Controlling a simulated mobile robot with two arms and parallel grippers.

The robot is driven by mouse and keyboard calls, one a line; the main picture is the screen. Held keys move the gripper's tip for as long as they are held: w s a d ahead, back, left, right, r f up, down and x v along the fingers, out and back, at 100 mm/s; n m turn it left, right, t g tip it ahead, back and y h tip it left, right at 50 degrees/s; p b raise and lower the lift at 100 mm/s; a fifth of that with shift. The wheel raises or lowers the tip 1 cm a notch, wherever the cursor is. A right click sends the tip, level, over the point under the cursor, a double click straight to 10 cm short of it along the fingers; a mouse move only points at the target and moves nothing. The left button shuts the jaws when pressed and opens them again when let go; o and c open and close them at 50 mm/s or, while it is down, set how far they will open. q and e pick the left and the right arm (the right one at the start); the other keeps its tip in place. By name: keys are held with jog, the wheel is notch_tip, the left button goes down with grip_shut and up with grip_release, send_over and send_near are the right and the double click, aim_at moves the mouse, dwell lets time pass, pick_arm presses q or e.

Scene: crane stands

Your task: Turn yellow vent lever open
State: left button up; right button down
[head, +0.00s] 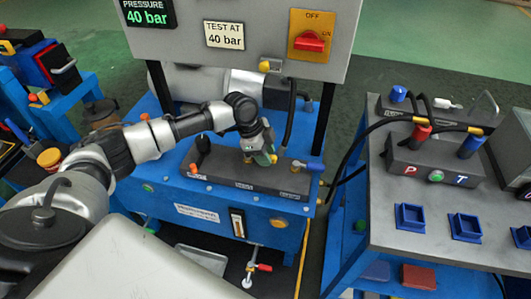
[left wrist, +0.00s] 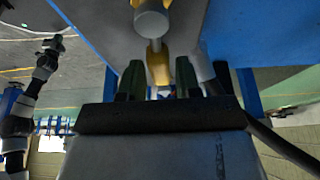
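My left gripper (head: 262,158) is at the dark valve block (head: 250,182) on the blue power unit. The yellow vent lever (head: 247,160) shows only as a small patch beside the fingers, mostly hidden by them. In the left wrist view, my left gripper (left wrist: 158,84) has its two green fingers apart. The yellow lever (left wrist: 158,66) is between them, below a grey round part, with gaps visible on both sides. The lever's far end is hidden. My right arm seems to show small at the left of the wrist view; its gripper (left wrist: 55,42) is too small to read.
A black lever (head: 203,146) and a blue lever (head: 308,165) stand on the same block. Above hangs the panel (head: 270,48) with a red switch (head: 310,41) and a 40 bar display (head: 147,14). A grey bench (head: 385,228) with hose fittings stands right.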

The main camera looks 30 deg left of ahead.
pick_arm(q)
grip_shut()
